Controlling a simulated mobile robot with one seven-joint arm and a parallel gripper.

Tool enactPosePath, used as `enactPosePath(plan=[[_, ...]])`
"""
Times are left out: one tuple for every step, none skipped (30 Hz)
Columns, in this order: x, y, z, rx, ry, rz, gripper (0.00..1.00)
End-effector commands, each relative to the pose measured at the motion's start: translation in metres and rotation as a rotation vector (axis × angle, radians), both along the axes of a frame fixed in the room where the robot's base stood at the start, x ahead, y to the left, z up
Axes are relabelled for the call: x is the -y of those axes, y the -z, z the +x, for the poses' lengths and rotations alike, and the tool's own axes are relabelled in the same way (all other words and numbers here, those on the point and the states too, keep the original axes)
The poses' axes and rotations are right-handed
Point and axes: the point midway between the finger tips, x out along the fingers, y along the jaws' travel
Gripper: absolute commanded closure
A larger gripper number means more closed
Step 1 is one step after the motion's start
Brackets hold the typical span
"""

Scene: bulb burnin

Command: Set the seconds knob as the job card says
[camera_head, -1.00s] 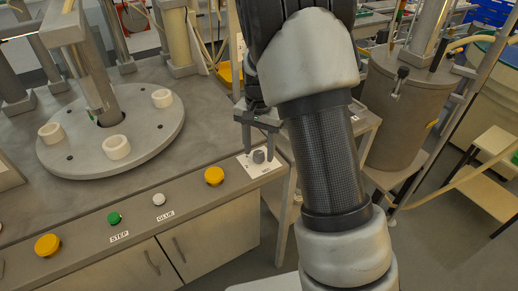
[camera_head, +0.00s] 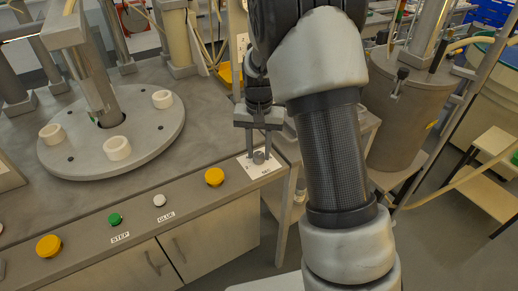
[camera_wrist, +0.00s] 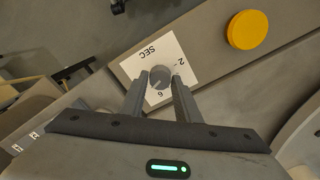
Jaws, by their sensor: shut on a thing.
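The seconds knob (camera_head: 259,157) is a small grey dial on a white plate (camera_head: 250,171) at the right corner of the machine's bench. In the wrist view the knob (camera_wrist: 160,78) sits on the white plate (camera_wrist: 137,67), which reads "SEC", with digits that look like 2 and 6 around it. My gripper (camera_head: 259,150) points down at the knob, with a finger on either side. In the wrist view my gripper (camera_wrist: 159,84) is shut on the knob. The knob's pointer is hard to read. The job card cannot be made out.
A yellow button (camera_head: 214,176) lies left of the plate. Farther left are a white button (camera_head: 159,200) marked GLUE, a green button (camera_head: 115,219) marked STEP and another yellow button (camera_head: 48,246). A round turntable (camera_head: 75,158) with white rings stands behind them.

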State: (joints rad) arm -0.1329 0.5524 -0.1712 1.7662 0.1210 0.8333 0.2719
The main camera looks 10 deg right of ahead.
Motion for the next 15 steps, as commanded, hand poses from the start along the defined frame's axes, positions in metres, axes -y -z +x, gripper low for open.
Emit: enactPosePath(plan=[[0.0002,-0.0012,0.0000,-0.001,-0.043,0.001,0.93],[0.0004,-0.0013,0.0000,-0.001,-0.071,0.001,0.93],[0.0002,-0.0013,0.0000,-0.001,-0.110,0.001,0.93],[0.0000,-0.0013,0.0000,-0.001,-0.140,0.001,0.93],[0.0002,-0.0013,0.0000,-0.001,-0.169,0.001,0.93],[0.0004,-0.0013,0.0001,-0.001,-0.206,0.001,0.93],[-0.0001,-0.0013,0.0001,-0.001,-0.235,0.001,0.93],[-0.0002,-0.0013,0.0001,0.000,-0.263,0.001,0.93],[0.0002,-0.0013,0.0002,0.000,-0.300,0.000,0.93],[0.0001,-0.0012,0.0002,0.000,-0.327,0.001,0.93],[-0.0002,-0.0012,0.0002,0.000,-0.355,0.001,0.93],[-0.0003,-0.0012,0.0002,0.000,-0.390,0.001,0.93],[-0.0002,-0.0012,0.0003,0.000,-0.416,0.001,0.93],[-0.0002,-0.0011,0.0002,0.000,-0.441,0.001,0.93],[-0.0003,-0.0011,0.0002,0.000,-0.473,0.001,0.93]])
